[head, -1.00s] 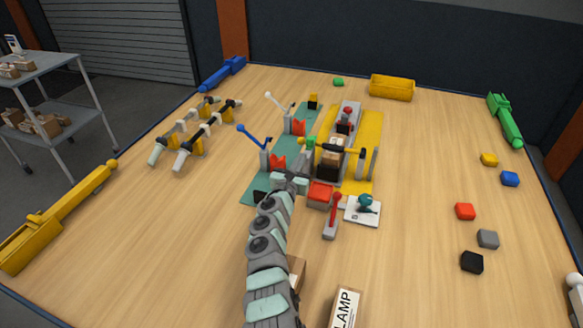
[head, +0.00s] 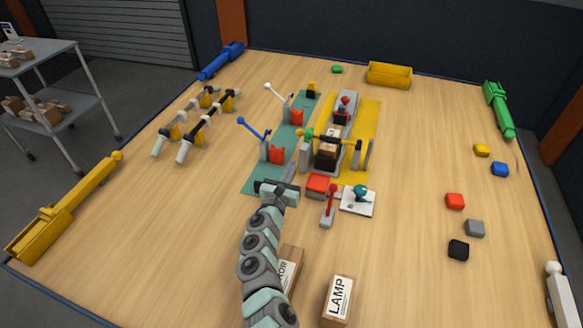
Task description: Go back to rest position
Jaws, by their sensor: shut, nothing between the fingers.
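My grey and mint arm (head: 262,245) rises from the bottom of the head view, left of centre. My gripper (head: 291,173) is at its far end, over the near end of the green mat (head: 262,178) and left of the red block (head: 317,185). The fingers look small and close together, shut with nothing seen between them. The slat conveyor (head: 336,130) lies just beyond, with a brown box (head: 327,153) on it under a black bar. My arm partly covers a labelled carton (head: 292,268).
A LAMP carton (head: 338,297) stands right of my arm. A red-handled lever (head: 331,205) and a white plate with a teal knob (head: 358,199) are near the conveyor. Posts with blue and white levers line the mat.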

